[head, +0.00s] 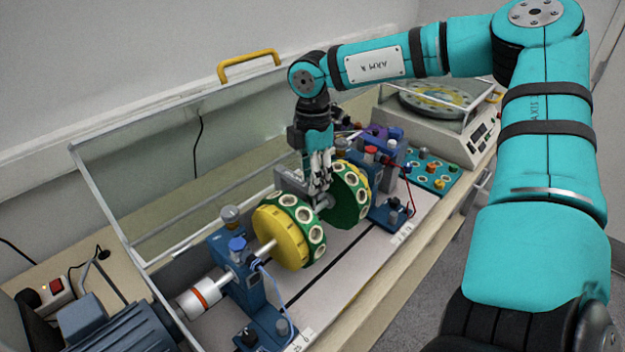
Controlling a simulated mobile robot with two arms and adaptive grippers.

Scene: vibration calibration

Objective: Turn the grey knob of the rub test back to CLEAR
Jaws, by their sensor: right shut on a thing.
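My right gripper (321,186) reaches down from above between two green and yellow discs on the rotor shaft. It is shut on a small grey part, which appears to be the grey knob (324,202) beside the shaft. The fingers hide much of it, and I cannot read any CLEAR mark or tell its setting. A grey bracket (290,181) stands just left of the fingers. The near disc (283,235) and the far disc (345,196) flank the gripper closely. My left gripper is not in view.
Blue bearing stands (240,275) with coloured knobs hold the shaft. A clear hinged cover (165,180) with a yellow handle (248,64) stands open behind. A round-plate instrument (440,115) sits at the back right. A motor (120,330) is front left.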

